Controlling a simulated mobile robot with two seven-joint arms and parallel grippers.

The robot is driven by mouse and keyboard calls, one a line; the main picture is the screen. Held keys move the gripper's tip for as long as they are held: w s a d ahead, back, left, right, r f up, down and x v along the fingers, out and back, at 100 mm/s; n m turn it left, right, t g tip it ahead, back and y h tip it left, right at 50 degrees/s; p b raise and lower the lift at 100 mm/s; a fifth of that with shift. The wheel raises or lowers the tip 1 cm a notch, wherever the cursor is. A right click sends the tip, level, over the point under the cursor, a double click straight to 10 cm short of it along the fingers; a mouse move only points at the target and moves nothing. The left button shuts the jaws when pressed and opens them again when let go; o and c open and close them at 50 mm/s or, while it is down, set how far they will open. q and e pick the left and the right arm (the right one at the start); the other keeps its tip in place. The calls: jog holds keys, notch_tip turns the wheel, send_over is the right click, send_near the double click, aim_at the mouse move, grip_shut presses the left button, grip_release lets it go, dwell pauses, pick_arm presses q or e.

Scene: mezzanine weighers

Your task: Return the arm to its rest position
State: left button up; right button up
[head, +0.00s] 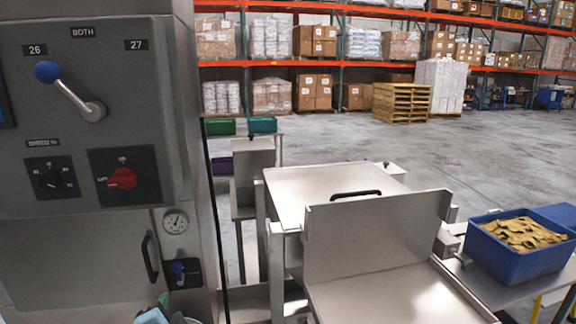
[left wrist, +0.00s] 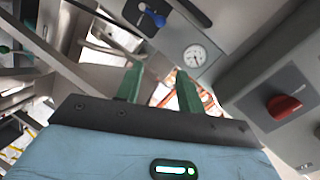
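My left gripper (head: 162,314) shows only at the bottom edge of the head view, low in front of the grey cabinet. In the left wrist view its two green fingers (left wrist: 158,88) stand apart with nothing seen between them. The round gauge (left wrist: 195,55) and the blue valve handle (left wrist: 155,17) are beyond the fingertips. The red rotary switch (left wrist: 283,106) is to the right. My left arm is mostly outside the head view. My right gripper is not in either view.
The control cabinet (head: 100,210) fills the left side, with a blue-knobbed lever (head: 70,90) and a door handle (head: 149,258) sticking out. Metal hoppers (head: 365,235) stand at the centre. A blue tub (head: 515,258) of tan pieces is at right. Open floor lies behind.

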pick_arm(q)
jog(key=s+d+f+n+g+h, duration=0.1)
jog(key=s+d+f+n+h, duration=0.1)
jog(key=s+f, duration=0.6)
jog(key=s+d+f+n+g+h, duration=0.1)
jog(key=s+f+n+g+h, duration=0.1)
jog(key=s+f, duration=0.65)
jog(key=s+d+f+n+g+h, duration=0.1)
jog(key=s+f+n, duration=0.3)
jog(key=s+f, duration=0.6)
jog(key=shift+s+d+f+g+h, duration=0.2)
jog(key=shift+s+f+g+h, duration=0.1)
jog(key=shift+s, duration=0.75)
